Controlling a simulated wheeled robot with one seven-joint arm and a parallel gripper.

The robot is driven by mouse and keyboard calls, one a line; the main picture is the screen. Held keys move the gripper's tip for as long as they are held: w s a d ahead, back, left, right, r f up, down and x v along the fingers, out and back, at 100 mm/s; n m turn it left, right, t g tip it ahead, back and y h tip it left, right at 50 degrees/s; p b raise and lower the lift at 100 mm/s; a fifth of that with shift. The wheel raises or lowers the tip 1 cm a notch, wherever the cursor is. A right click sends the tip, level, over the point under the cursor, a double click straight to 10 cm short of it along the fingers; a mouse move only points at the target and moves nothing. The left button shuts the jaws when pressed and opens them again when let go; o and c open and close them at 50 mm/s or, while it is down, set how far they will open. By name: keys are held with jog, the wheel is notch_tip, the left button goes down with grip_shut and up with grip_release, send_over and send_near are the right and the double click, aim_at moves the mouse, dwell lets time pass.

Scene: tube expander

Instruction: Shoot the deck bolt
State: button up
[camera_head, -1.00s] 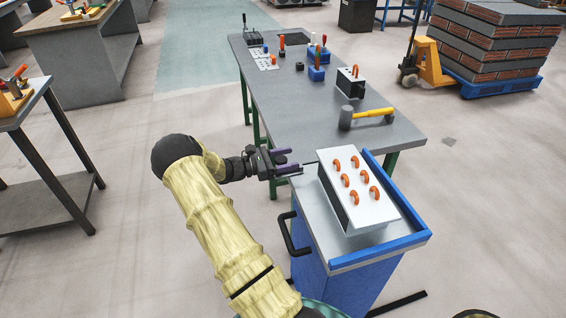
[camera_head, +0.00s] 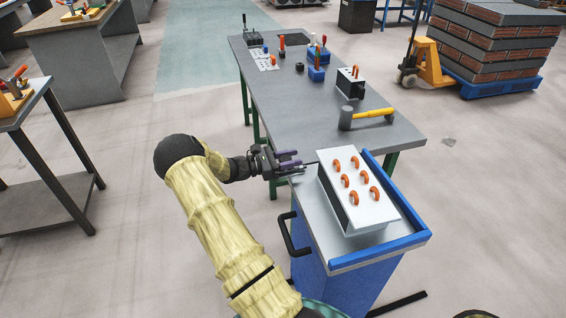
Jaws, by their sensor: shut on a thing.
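The blue cart (camera_head: 338,270) has a grey top deck (camera_head: 310,200). My gripper (camera_head: 298,158) reaches in from the left at the deck's far left corner. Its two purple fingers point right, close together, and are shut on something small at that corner. I take it to be the deck bolt, but it is mostly hidden and too small to make out. A light grey block (camera_head: 362,205) with several orange loops stands on the deck, just right of the fingertips.
A blue rail edges the deck's right and near sides. A black handle (camera_head: 290,236) sticks out on the left.

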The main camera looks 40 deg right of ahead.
jog(key=o, duration=1)
jog(key=shift+p+v, duration=0.5)
jog(key=shift+v, duration=3.05)
jog(key=shift+s, duration=0.1)
